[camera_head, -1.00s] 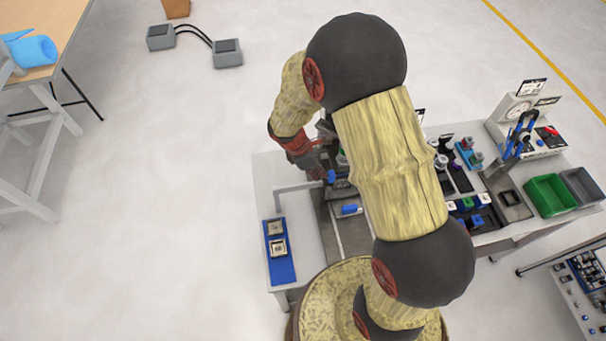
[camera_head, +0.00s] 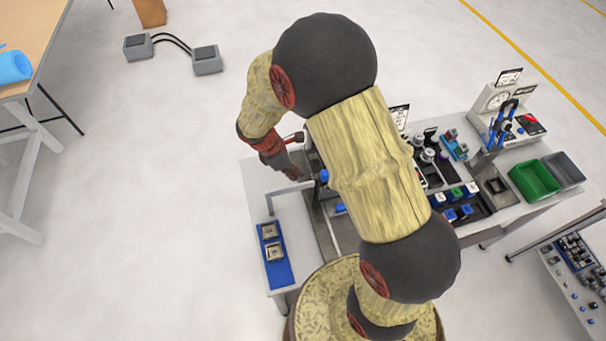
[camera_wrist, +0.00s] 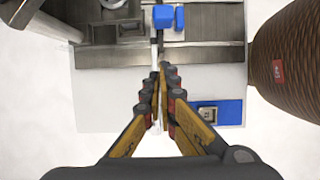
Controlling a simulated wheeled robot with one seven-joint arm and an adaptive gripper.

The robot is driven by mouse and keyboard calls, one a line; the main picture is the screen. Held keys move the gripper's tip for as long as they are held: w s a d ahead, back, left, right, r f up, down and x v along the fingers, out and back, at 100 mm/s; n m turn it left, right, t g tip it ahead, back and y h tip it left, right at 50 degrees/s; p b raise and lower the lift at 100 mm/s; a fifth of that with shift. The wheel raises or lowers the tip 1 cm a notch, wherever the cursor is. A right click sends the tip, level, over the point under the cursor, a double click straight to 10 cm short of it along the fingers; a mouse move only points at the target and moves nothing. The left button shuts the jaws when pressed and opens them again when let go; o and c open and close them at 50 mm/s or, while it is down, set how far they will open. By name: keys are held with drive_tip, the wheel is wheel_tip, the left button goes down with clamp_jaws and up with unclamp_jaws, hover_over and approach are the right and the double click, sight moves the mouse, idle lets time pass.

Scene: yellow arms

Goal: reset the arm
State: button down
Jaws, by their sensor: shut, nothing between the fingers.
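My arm, yellow with black joints, reaches over the workbench (camera_head: 262,180) in the head view. My gripper (camera_head: 293,174) is at the left end of the bench, pointing down, above the white surface near the fixture. In the wrist view my gripper (camera_wrist: 159,75) has its fingers together with nothing between them. Its tips lie over the edge of a grey metal fixture (camera_wrist: 205,53), close below a blue block (camera_wrist: 163,17) in the picture. My upper arm hides part of the bench middle in the head view.
A blue tray (camera_head: 284,277) with two square parts lies at the bench's front left. Switches, a green bin (camera_head: 533,182), a grey bin (camera_head: 563,169) and a gauge box (camera_head: 497,97) fill the right side. A wooden table (camera_head: 30,30) stands at far left.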

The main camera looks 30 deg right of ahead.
drive_tip(key=v, duration=0.7)
drive_tip(key=shift+d+r, duration=0.2)
drive_tip(key=shift+r, duration=0.15)
drive_tip(key=shift+s, duration=0.1)
